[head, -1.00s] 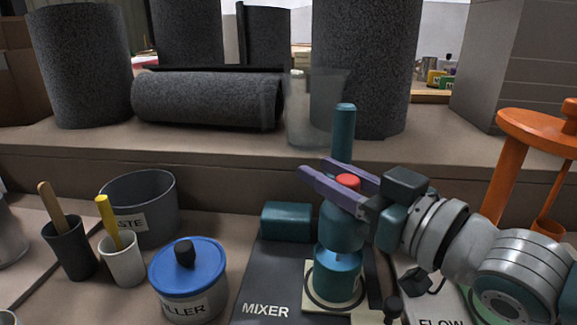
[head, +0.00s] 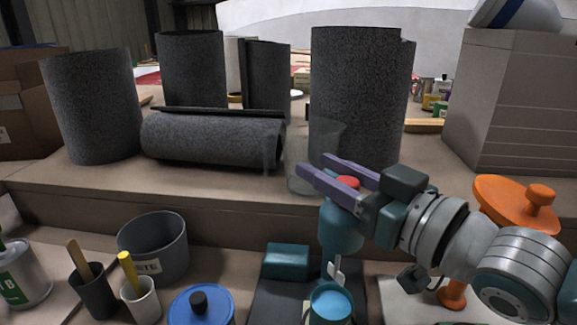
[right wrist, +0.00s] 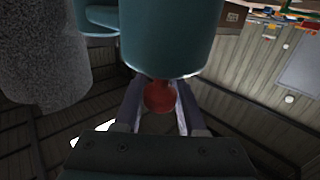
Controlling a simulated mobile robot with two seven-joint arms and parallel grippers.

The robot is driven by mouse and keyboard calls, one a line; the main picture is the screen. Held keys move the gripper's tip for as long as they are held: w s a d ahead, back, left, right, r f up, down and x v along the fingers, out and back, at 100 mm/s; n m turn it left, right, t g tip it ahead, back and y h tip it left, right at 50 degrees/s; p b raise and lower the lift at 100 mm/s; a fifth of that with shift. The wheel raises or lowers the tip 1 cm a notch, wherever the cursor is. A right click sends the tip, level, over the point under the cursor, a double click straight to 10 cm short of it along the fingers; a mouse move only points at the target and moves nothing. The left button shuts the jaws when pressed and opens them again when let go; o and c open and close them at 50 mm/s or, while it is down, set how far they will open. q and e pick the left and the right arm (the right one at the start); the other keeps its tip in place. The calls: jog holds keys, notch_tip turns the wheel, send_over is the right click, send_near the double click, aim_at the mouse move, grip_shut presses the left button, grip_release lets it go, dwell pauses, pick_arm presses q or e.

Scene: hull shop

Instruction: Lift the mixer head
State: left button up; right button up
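The mixer head (head: 341,236) is a teal cylinder with a red knob (head: 348,182) on top. It hangs above the teal cup (head: 331,304), with a small pale paddle (head: 335,268) showing below it. The dark mixer base (head: 268,308) runs off the bottom edge. My right gripper (head: 340,180) has its purple fingers on both sides of the red knob. In the right wrist view the knob (right wrist: 160,97) sits close between the fingers, against the teal head (right wrist: 170,38). My left gripper is not in view.
A blue-lidded tub (head: 201,305), white cup (head: 140,300), dark cup (head: 93,292) and grey bin (head: 155,245) stand to the left. Grey rolls (head: 212,140) and a translucent container (head: 318,160) are on the ledge behind. An orange stand (head: 510,203) is at right.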

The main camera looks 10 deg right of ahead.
jog(key=o, duration=0.4)
jog(key=shift+f, duration=0.1)
jog(key=shift+c, duration=0.2)
jog(key=shift+s+d, duration=0.1)
jog(key=shift+s+d, duration=0.2)
jog(key=shift+s, duration=0.1)
jog(key=p+v, duration=0.2)
jog(key=v, duration=0.7)
jog(key=s+d+r+m+g+h+p, duration=0.15)
jog(key=s+r+g+h+p, duration=0.25)
jog(key=s+r+g+p, duration=0.5)
jog(key=s+d+r+m+g+h+p, duration=0.1)
jog(key=s+r+m+g+h+p, duration=0.15)
jog(key=s+r+h+p, duration=0.75)
notch_tip(320, 180, up, 32)
jog(key=y+p, duration=0.5)
jog(key=p, duration=3.5)
jog(key=shift+s+r+g, duration=0.2)
jog(key=shift+s+g, duration=0.15)
jog(key=shift+g, duration=0.1)
